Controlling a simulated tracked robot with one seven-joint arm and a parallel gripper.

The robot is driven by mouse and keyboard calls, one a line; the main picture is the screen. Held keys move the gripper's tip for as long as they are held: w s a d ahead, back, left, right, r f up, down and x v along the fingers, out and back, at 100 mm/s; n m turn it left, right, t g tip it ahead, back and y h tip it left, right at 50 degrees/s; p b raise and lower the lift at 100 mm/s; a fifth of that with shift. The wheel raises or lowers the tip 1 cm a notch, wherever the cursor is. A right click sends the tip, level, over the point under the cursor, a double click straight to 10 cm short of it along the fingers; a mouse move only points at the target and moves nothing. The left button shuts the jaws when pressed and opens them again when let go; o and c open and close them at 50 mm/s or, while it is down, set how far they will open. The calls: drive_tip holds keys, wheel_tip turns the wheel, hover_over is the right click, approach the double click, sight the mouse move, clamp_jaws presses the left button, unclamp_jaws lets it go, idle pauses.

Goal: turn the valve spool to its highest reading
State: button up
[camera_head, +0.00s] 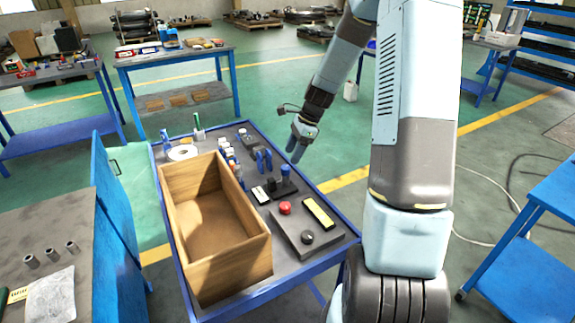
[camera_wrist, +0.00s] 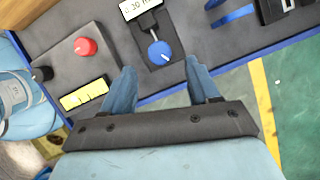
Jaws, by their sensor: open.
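The valve spool appears to be the blue round knob (camera_wrist: 160,53) on a dark base, joined by a rod to a small white display (camera_wrist: 138,8). The knob has a white mark on its face. The display is cut off by the top edge and its digits are only partly legible. In the head view the knob (camera_head: 286,170) stands near the bench's right side, with the display (camera_head: 260,194) to its left. My gripper (camera_wrist: 163,75) is open and empty, its fingers apart with the knob seen just beyond and between the tips. In the head view my gripper (camera_head: 294,152) hangs above and behind the knob.
A panel with a red button (camera_head: 285,208), a yellow strip (camera_head: 319,211) and a black dial (camera_head: 307,237) lies in front of the knob. Upright blue pieces (camera_head: 264,160) stand behind it. An open wooden box (camera_head: 252,262) fills the bench's left side.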

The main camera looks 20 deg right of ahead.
sight(286, 167)
drive_tip(key=x, duration=0.5)
drive_tip(key=shift+a+f, duration=0.1)
drive_tip(key=shift+f, duration=0.2)
drive_tip(key=shift+c, duration=0.4)
drive_tip(key=c, duration=0.9)
drive_tip(key=shift+c, duration=0.2)
drive_tip(key=n+g, duration=0.1)
drive_tip(key=n, duration=0.2)
drive_tip(key=n+g, duration=0.1)
drive_tip(key=n, duration=0.1)
drive_tip(key=shift+w+n+h, duration=0.2)
drive_tip(key=shift+n+h, duration=0.1)
drive_tip(key=shift+n, duration=0.1)
drive_tip(key=n+g, duration=0.1)
drive_tip(key=n, duration=0.1)
drive_tip(key=n+g+h, duration=0.1)
drive_tip(key=n, duration=0.2)
drive_tip(key=shift+w+a+n, duration=0.1)
drive_tip(key=shift+n, duration=0.5)
